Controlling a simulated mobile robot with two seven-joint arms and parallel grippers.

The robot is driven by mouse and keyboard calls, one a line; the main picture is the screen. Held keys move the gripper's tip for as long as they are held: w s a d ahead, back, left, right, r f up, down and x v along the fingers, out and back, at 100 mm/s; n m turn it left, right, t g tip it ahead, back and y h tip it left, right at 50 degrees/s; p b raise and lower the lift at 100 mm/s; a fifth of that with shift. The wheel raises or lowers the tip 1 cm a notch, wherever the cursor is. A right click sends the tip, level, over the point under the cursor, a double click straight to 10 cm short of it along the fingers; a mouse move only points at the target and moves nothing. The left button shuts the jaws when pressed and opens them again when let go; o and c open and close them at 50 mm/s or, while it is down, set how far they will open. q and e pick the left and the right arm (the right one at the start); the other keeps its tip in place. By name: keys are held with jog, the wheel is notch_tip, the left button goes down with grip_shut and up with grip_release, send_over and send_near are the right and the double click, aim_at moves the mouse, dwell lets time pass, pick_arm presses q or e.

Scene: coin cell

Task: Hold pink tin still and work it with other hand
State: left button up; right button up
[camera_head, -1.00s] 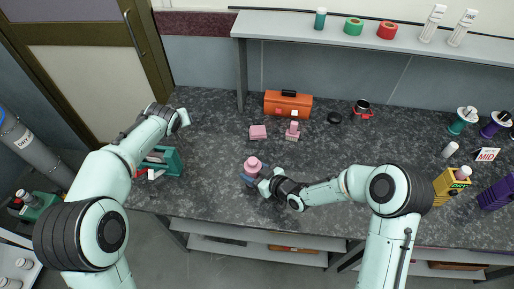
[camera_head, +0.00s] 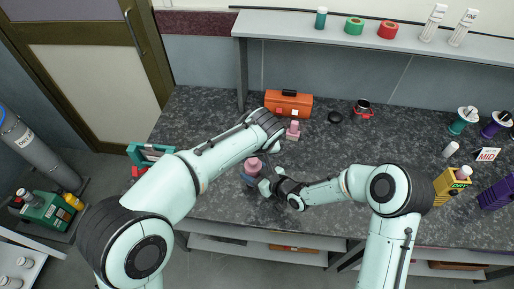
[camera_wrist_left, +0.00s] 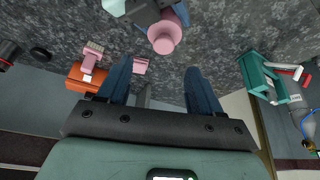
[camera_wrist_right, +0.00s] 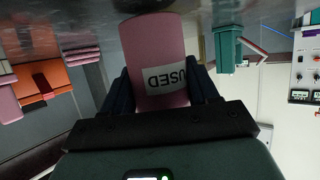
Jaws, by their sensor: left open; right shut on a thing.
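The pink tin (camera_head: 252,165) stands near the front of the dark speckled bench, with a narrower round top. My right gripper (camera_head: 262,184) is shut on its side. In the right wrist view the tin (camera_wrist_right: 158,60) is between the fingers and bears a white label reading "USED". My left gripper (camera_wrist_left: 160,78) is open and empty. In the left wrist view the tin (camera_wrist_left: 165,36) is ahead of its fingers, apart from them.
An orange toolbox (camera_head: 288,104) and a pink stand-like thing (camera_head: 292,131) are behind the tin. A pink block (camera_wrist_left: 140,66) shows in the left wrist view. A teal holder (camera_head: 150,152) is at the left bench edge. The bench (camera_head: 350,145) is clear right of centre.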

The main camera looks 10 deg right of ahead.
aim_at(255, 159)
pick_arm(q)
jog(key=x, duration=0.8)
jog(key=shift+r, duration=0.1)
grip_shut()
jog(key=shift+r, duration=0.2)
jog(key=shift+r, duration=0.9)
jog(key=shift+r, duration=2)
